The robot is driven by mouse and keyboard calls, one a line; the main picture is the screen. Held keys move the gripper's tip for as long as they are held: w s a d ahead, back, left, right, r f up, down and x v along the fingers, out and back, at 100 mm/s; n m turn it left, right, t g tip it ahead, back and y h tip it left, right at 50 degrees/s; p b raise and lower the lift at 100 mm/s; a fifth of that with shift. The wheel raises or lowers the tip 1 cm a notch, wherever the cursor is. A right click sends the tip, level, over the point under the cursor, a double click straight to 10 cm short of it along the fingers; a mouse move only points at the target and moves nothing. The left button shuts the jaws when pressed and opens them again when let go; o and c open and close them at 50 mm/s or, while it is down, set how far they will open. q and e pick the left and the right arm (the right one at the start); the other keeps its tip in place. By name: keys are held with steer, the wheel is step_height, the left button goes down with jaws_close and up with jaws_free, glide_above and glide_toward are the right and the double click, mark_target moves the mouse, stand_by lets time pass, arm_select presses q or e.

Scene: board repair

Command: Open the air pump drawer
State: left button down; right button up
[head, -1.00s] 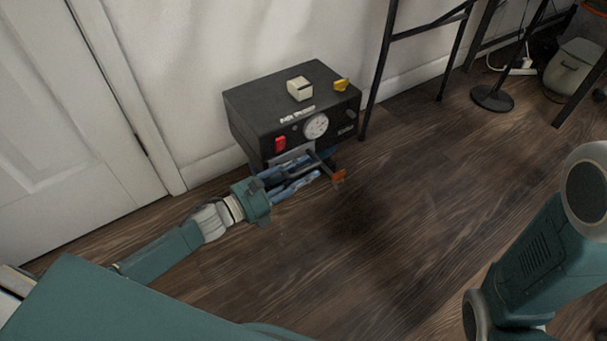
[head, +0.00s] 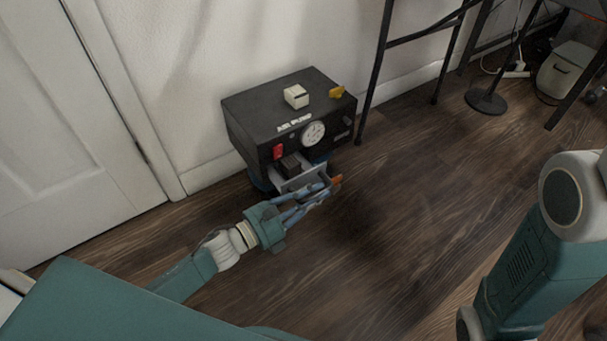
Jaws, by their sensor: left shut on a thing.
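The black air pump (head: 262,112) stands on the floor against the wall, with a red switch (head: 278,152) and a round white gauge (head: 313,133) on its front. Its drawer (head: 288,184) is pulled out below the switch, and a dark block-like thing (head: 290,165) shows inside it. My left gripper (head: 318,189) is shut at the drawer's front edge, on the drawer handle; the handle itself is mostly hidden by the fingers. My right arm shows at the right, but its gripper is out of the picture.
A small white box (head: 296,96) and a yellow piece (head: 337,91) lie on top of the pump. A black table frame (head: 372,80) stands close to its right. A lamp base (head: 486,102) and a bin (head: 565,72) are at the back right. The wooden floor in front is clear.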

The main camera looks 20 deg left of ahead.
arm_select(q)
steer(key=s+d, duration=0.2)
steer(key=d, duration=0.1)
steer(key=s+d, duration=0.1)
steer(key=shift+s+d+f+p, duration=0.15)
steer(key=shift+s+f+p, duration=0.15)
steer(key=shift+f+p, duration=0.1)
steer(key=c, duration=1.8)
jaws_free()
steer(key=shift+o, duration=0.2)
steer(key=shift+r, duration=0.1)
steer(key=v, duration=1.2)
